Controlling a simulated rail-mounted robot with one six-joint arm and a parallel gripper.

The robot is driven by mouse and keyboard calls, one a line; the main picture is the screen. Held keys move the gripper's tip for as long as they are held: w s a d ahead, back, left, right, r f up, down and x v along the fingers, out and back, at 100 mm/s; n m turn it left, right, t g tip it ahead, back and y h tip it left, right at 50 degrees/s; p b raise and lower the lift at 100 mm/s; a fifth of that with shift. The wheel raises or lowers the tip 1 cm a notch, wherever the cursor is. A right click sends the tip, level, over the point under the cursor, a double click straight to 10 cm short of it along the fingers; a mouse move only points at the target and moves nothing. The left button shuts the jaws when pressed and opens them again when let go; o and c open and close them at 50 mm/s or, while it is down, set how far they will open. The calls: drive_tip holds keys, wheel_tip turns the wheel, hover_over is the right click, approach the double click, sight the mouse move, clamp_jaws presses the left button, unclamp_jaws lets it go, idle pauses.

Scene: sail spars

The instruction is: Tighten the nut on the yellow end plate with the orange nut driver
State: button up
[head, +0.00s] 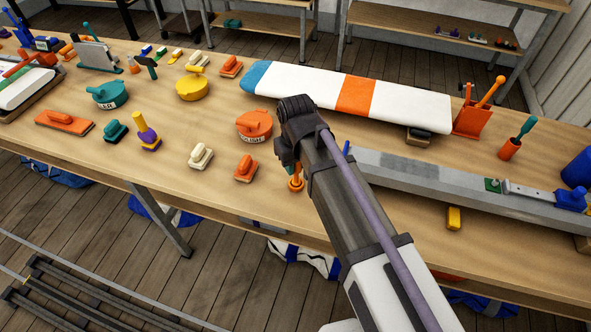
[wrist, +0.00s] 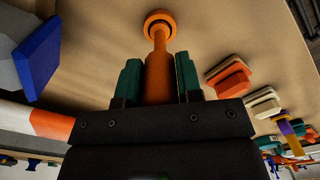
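The orange nut driver (wrist: 159,78) is in my gripper (wrist: 160,85), with a teal finger against each side of its handle. Its shaft points away from my gripper and ends in a flared round orange tip. In the head view, the driver's lower end (head: 296,184) shows under my gripper (head: 291,168), near the front edge of the bench; I cannot tell whether it touches the bench. A long grey spar (head: 400,171) lies to the right. In the wrist view a blue block (wrist: 40,57) sits at a grey part's end. I cannot make out a yellow end plate or its nut.
An orange round container (head: 254,125) and orange (head: 246,168) and cream (head: 200,156) blocks stand left of my gripper. A striped foil (head: 300,82) lies behind. A yellow block (head: 454,218) lies in front of the spar. An orange cup (head: 510,149) stands at the right.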

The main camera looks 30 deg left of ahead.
drive_tip(key=c, duration=0.3)
wheel_tip(320, 180, up, 5)
drive_tip(key=p, duration=0.5)
